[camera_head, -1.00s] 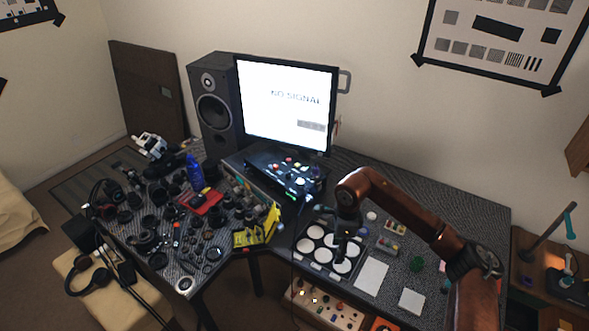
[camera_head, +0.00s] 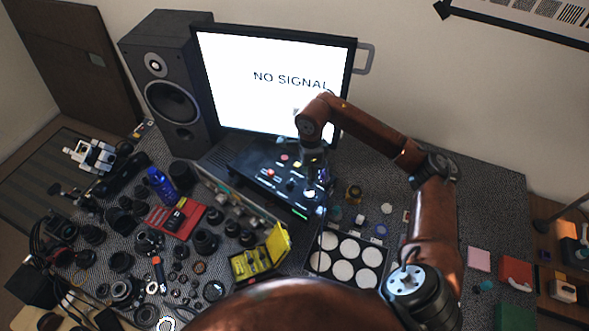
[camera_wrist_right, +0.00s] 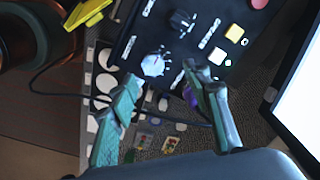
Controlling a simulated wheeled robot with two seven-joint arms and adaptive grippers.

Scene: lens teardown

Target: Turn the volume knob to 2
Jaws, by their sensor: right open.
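The black control panel (camera_head: 262,172) lies tilted in front of the monitor, with several coloured buttons and knobs. In the right wrist view, a white knob (camera_wrist_right: 153,65) with tick marks around it and a dark knob (camera_wrist_right: 182,22) sit on the panel (camera_wrist_right: 225,72). Their labels are too blurred to read, so I cannot tell which is the volume knob. My right gripper (camera_head: 313,186) is above the panel's right end. Its fingers (camera_wrist_right: 160,76) are apart and empty, either side of the white knob in the picture; contact is not visible. My left gripper is out of view.
The monitor (camera_head: 270,85) reading "NO SIGNAL" stands close behind the panel, with a speaker (camera_head: 170,95) to its left. A yellow case (camera_head: 258,258) and several lens parts crowd the left. A tray of white discs (camera_head: 345,262) lies in front.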

